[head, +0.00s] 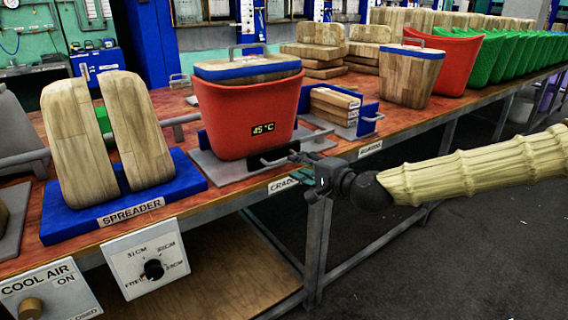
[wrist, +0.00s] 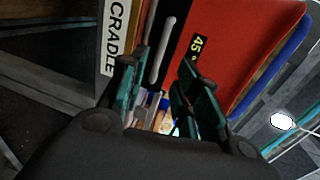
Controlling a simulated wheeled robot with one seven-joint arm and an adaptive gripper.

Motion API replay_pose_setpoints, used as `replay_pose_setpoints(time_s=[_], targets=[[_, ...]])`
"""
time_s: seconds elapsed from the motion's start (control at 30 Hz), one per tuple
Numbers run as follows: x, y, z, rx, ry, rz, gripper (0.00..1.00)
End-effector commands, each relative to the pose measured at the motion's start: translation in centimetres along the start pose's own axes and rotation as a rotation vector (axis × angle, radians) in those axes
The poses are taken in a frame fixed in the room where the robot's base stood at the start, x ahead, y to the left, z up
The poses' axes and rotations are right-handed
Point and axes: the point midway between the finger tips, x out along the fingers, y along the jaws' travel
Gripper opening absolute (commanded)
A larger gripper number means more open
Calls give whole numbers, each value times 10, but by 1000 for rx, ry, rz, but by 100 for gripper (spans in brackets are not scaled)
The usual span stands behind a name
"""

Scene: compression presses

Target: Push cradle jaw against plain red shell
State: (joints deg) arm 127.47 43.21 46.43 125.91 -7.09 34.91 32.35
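A red shell (head: 240,115) with a "45 °C" display stands upright on a grey plate at the station labelled CRADLE. A wooden block with a blue rim (head: 248,67) and a handle sits in its top. The low dark cradle jaw (head: 268,157) with a grey bar handle (head: 281,160) is at the shell's front; I cannot tell whether they touch. My gripper (head: 308,166) is at the right end of this handle. In the wrist view, my gripper (wrist: 164,88) has its teal fingers apart, with the handle (wrist: 161,50) ahead between them. The red shell (wrist: 238,42) is to the right.
The blue spreader (head: 185,168) with two wooden halves stands left of the cradle. A blue holder with wooden boards (head: 335,105) is close on the right. Another red shell (head: 460,62) and several green shells stand farther back. Floor in front of the bench (head: 450,260) is clear.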

Motion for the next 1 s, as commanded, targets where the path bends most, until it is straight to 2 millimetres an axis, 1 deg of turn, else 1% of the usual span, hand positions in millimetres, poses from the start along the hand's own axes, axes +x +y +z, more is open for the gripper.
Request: replay_pose_setpoints(time_s=[0.03,0.3,0.5,0.7,0.93,0.97,1.0], targets=[[9,3,1,0,-1,2,32],[52,3,1,-1,-1,2,32],[73,3,0,0,0,3,32],[81,2,0,0,0,2,32],[82,2,0,0,0,2,32],[82,2,0,0,0,2,30],[82,2,0,0,0,2,23]])
